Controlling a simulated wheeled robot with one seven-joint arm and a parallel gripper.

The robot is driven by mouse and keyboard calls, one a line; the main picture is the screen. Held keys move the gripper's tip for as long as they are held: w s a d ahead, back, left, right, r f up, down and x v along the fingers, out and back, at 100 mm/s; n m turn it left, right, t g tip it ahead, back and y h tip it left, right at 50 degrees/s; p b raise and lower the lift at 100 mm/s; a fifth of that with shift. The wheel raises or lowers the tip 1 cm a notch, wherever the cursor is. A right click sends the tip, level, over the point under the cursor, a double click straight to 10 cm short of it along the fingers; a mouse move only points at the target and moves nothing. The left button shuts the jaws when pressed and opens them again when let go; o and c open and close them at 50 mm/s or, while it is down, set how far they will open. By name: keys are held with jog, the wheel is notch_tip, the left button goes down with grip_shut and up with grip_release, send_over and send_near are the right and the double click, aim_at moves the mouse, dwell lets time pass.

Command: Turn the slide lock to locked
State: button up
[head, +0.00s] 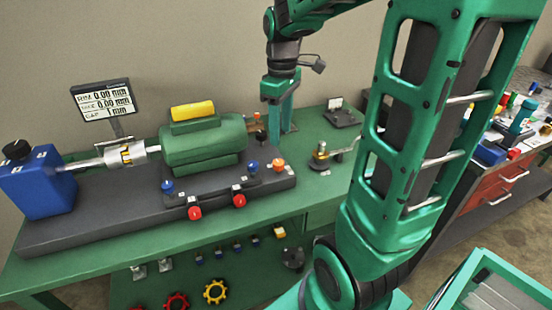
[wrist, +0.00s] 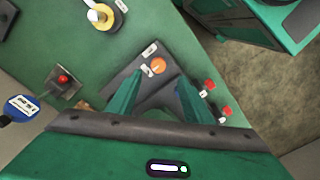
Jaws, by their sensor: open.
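My gripper (head: 280,130) points down behind the right end of the green motor block (head: 204,143). Its two fingers are apart in the wrist view (wrist: 160,85), with nothing held between them. An orange knob (wrist: 158,65) with a white tag shows just beyond and between the fingertips, apart from them. In the head view this orange knob (head: 278,163) stands on the right end of the dark slide base (head: 120,220). A blue knob (head: 253,166) stands left of it. The tags are too small to read, so I cannot tell surely which knob is the slide lock or its setting.
Two red knobs (head: 239,200) stick out from the base's front. A blue unit (head: 38,182) and a readout (head: 102,101) stand at left. A metal fixture (head: 319,155) stands right of the base. Green tabletop (head: 312,190) is clear between them.

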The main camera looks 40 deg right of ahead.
aim_at(278, 162)
jog(key=shift+n, duration=0.3)
jog(key=f, duration=0.7)
jog(key=w+f, duration=0.1)
jog(key=f, duration=0.3)
jog(key=c, duration=1.1)
jog(key=shift+o, duration=0.2)
jog(key=shift+r, duration=0.1)
